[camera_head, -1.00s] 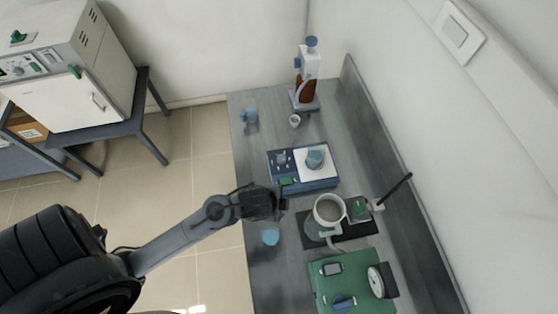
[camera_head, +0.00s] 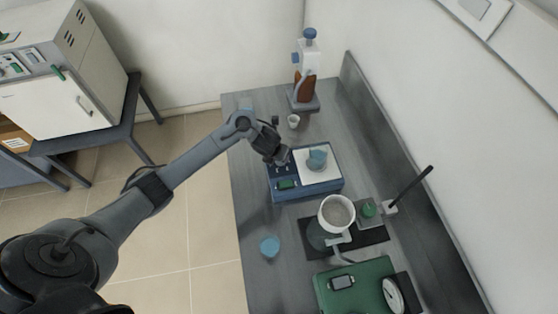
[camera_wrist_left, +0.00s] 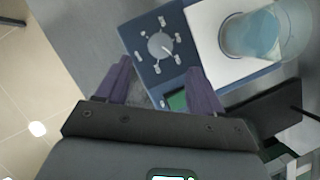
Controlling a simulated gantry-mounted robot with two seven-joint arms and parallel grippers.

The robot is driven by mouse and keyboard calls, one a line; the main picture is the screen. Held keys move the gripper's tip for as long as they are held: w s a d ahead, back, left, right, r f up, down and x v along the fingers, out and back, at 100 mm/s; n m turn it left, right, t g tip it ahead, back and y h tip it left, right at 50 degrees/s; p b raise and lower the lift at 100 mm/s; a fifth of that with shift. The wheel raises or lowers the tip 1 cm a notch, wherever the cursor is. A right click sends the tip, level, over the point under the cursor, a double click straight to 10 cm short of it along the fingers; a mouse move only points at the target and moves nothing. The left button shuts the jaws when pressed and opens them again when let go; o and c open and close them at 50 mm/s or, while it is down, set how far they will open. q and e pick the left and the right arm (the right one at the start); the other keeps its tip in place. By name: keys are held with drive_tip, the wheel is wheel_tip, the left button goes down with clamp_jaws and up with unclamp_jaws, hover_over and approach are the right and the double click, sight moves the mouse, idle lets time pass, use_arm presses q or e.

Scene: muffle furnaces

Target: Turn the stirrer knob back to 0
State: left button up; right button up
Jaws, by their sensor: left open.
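The stirrer (camera_head: 310,185) is a blue box with a white top plate on the grey bench. Its grey round knob (camera_wrist_left: 160,46) shows in the left wrist view, ringed by small white labels, with a white pointer toward the lower right. The labels are too small to read. A beaker of blue liquid (camera_head: 317,160) stands on the plate. My left gripper (camera_head: 284,157) is over the stirrer's left part, hiding much of its panel. In the wrist view its open fingers (camera_wrist_left: 158,70) point toward the knob, which lies just beyond and between the tips, apparently untouched.
A white pot (camera_head: 337,213) and a green case (camera_head: 350,287) are nearer on the bench. A blue cup (camera_head: 270,246) stands at the left edge. A small white cup (camera_head: 293,121) and a bottle dispenser (camera_head: 305,75) are behind the stirrer. The wall bounds the right side.

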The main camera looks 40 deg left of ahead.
use_arm(q)
drive_tip(key=b+x, duration=0.1)
drive_tip(key=x, duration=0.5)
drive_tip(key=shift+w+f+b, duration=0.1)
drive_tip(key=shift+f+b, duration=0.15)
drive_tip(key=shift+b, duration=0.15)
drive_tip(key=shift+w+a+f, duration=0.1)
drive_tip(key=shift+w+f, duration=0.2)
drive_tip(key=shift+f, duration=0.25)
drive_tip(key=c, duration=1.1)
drive_tip(key=shift+o, duration=0.2)
